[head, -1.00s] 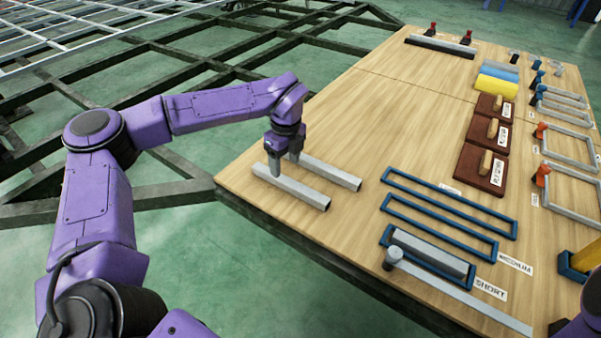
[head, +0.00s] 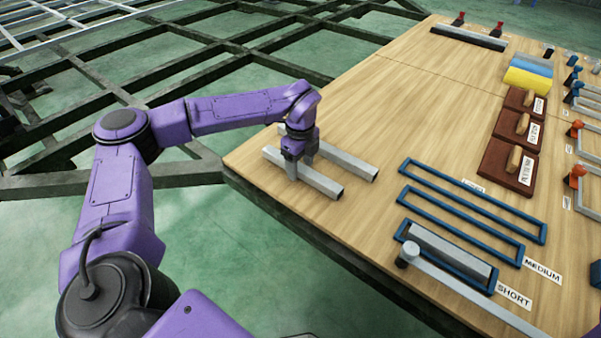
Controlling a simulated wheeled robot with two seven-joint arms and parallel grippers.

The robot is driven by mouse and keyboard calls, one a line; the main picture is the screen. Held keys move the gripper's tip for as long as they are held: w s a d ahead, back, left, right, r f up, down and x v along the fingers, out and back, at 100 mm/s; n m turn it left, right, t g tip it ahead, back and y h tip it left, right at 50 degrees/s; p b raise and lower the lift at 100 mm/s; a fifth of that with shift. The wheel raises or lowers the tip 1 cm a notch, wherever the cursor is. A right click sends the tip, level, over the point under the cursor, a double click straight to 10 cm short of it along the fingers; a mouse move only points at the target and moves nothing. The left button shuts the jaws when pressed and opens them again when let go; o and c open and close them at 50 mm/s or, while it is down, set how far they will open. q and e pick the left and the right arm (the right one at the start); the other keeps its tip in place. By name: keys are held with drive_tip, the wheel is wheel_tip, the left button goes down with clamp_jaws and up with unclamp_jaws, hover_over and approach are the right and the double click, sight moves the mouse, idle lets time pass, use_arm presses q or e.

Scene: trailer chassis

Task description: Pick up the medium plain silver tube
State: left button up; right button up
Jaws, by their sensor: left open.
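Two plain silver tubes lie roughly parallel at the table's left corner, a nearer one (head: 320,181) and a farther one (head: 347,163). They look alike, and I cannot tell from their looks which is the medium one. My left gripper (head: 301,168) points down over them and is open. One finger shows on the near side of the nearer tube and the other in the gap between the tubes. The fingers hide part of the nearer tube, and contact cannot be made out. My right gripper is not in view.
Blue frames labelled MEDIUM (head: 463,212) and SHORT (head: 490,288) lie to the right; the SHORT one holds a silver tube (head: 450,252). A long grey bar (head: 470,293) lies in front. Brown blocks (head: 508,163) stand farther right. The table middle is bare.

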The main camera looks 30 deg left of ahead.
use_arm(q)
clamp_jaws()
